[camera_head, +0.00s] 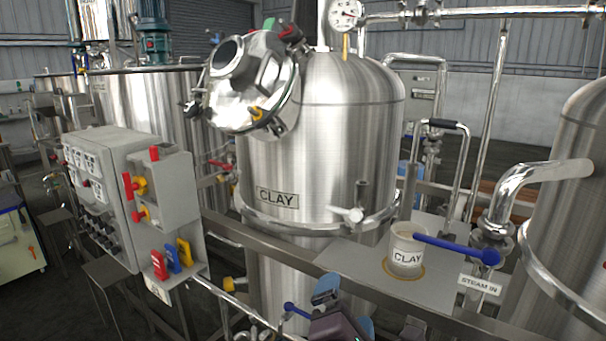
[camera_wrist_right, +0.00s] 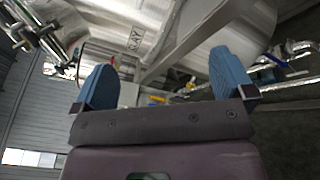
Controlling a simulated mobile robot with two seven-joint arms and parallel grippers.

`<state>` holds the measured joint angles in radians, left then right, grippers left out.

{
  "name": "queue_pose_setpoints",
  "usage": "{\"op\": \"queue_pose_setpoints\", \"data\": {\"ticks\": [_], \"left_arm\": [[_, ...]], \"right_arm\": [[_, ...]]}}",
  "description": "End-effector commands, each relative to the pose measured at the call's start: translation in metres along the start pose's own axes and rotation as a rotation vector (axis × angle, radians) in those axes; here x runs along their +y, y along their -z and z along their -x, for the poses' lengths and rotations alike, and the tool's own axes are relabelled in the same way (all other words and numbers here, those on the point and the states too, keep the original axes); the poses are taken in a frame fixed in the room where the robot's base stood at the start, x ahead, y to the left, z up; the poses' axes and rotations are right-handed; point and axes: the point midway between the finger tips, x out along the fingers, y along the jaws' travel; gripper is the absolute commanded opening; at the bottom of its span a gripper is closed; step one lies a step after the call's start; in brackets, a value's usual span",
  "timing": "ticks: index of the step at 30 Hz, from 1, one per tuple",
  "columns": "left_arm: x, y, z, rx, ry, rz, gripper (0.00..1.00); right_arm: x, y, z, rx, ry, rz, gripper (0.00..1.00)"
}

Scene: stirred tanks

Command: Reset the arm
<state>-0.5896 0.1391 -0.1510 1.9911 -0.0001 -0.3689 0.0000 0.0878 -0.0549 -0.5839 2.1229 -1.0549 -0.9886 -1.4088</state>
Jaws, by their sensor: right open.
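My right gripper (camera_head: 345,307) shows at the bottom of the head view, below the edge of the steel shelf and in front of the clay tank (camera_head: 320,140). In the right wrist view its two blue fingers (camera_wrist_right: 160,85) stand wide apart with nothing between them. The wrist view is tilted, and the tank's CLAY label (camera_wrist_right: 135,38) shows beyond the fingers. My left gripper is in neither view.
A container labelled CLAY (camera_head: 406,256) stands on the steel shelf (camera_head: 350,262), close to a blue-handled steam valve (camera_head: 460,247). A control box (camera_head: 100,190) with switches and coloured tags stands left. The tank's round hatch (camera_head: 250,85) is tilted up.

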Motion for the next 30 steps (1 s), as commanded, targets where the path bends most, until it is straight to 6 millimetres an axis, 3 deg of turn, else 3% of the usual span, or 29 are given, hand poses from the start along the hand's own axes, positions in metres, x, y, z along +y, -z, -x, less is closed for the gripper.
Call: {"op": "queue_pose_setpoints", "data": {"ticks": [8, 14, 17, 22, 25, 30], "left_arm": [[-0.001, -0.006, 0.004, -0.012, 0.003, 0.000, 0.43], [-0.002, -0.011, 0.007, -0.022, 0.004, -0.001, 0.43], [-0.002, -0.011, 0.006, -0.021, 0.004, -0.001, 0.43], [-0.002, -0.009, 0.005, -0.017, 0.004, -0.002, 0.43], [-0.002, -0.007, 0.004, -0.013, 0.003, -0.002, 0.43], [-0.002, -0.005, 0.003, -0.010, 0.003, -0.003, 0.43]], "right_arm": [[-0.033, 0.027, -0.012, 0.210, 0.014, -0.643, 1.00], [-0.087, 0.038, -0.011, 0.317, 0.138, -1.154, 1.00], [-0.127, 0.038, -0.006, 0.334, 0.231, -1.427, 1.00], [-0.221, 0.025, 0.021, 0.259, 0.415, -1.879, 1.00], [-0.275, 0.012, 0.044, 0.172, 0.494, -2.001, 1.00], [-0.350, -0.010, 0.090, 0.020, 0.598, -2.006, 1.00]]}}
